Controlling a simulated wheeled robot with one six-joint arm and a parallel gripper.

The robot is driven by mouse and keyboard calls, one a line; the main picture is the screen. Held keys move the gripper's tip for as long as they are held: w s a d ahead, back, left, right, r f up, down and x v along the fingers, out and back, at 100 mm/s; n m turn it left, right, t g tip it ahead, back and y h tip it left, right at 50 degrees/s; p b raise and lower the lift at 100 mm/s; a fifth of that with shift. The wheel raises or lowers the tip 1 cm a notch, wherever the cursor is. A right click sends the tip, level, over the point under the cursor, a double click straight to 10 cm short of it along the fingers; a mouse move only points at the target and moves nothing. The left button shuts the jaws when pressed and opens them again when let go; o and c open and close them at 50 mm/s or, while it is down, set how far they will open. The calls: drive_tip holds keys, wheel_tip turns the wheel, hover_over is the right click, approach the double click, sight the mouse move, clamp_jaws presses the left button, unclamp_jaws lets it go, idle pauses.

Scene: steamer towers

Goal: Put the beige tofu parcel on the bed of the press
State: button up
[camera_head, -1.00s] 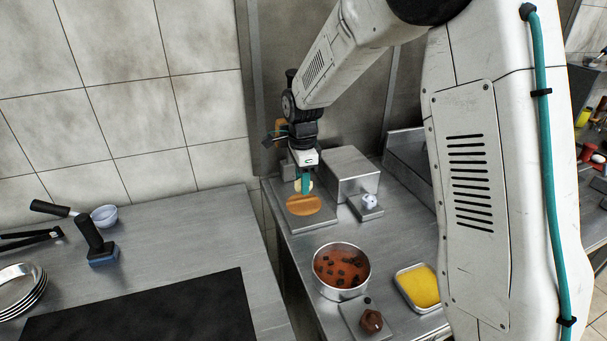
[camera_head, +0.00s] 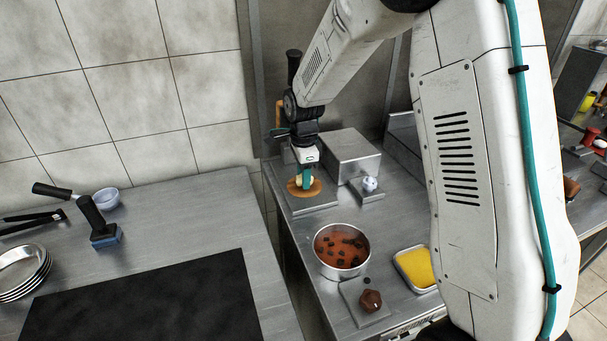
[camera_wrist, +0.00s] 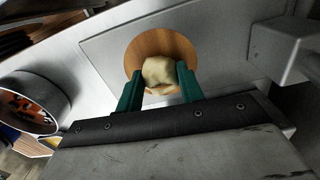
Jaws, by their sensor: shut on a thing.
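The beige tofu parcel (camera_head: 312,184) is a small pale lump between the teal fingers of my gripper (camera_head: 305,181). In the wrist view my gripper (camera_wrist: 159,78) is shut on the parcel (camera_wrist: 158,69), one finger on each side. The parcel is over a round orange-brown disc (camera_head: 303,194), which looks like the press bed. The disc lies on a flat steel plate (camera_head: 325,201) and also shows around the parcel in the wrist view (camera_wrist: 138,52). The parcel is at or just above the disc; I cannot tell whether they touch.
A steel block (camera_head: 352,158) and a small stand with a pale knob (camera_head: 370,184) are right of the plate. A round pot of reddish sauce (camera_head: 342,248), a yellow-filled tray (camera_head: 416,268) and a brown lump (camera_head: 370,300) are nearer. A wall is behind.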

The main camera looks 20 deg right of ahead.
drive_tip(key=shift+f, duration=0.4)
drive_tip(key=o, duration=1.1)
drive_tip(key=shift+c, duration=0.2)
drive_tip(key=shift+r, duration=3.85)
